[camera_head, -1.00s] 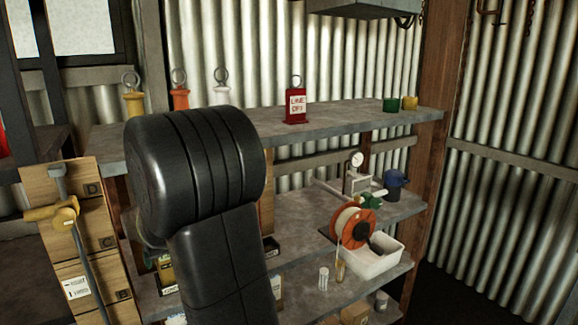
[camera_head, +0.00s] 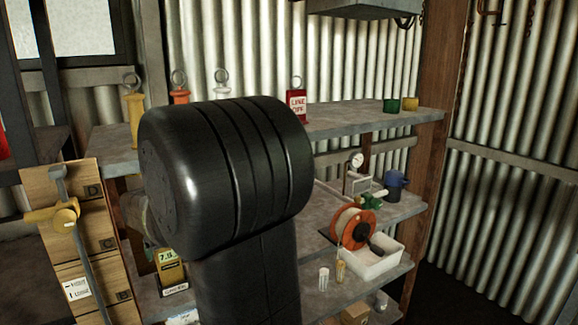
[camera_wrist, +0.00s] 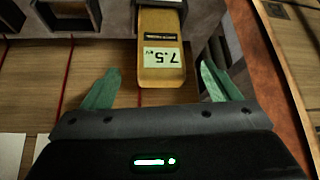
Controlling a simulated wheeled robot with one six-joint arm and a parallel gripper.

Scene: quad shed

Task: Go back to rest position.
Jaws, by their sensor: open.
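My gripper (camera_wrist: 155,90) shows in the wrist view with its two green fingers spread apart and nothing held between them. A yellow block-shaped device with a 7.5 kV label (camera_wrist: 161,60) stands just beyond the fingertips, between their lines but apart from them. In the head view my black arm link fills the middle and hides part of the shelves. The gripper itself is hidden there. A yellow 7.5 labelled device (camera_head: 170,268) shows on a lower shelf left of my arm.
The grey top shelf (camera_head: 345,121) bears a red "LINE OFF" tag (camera_head: 297,104), green and yellow cups, and ringed pieces. Corrugated walls close the back and right.

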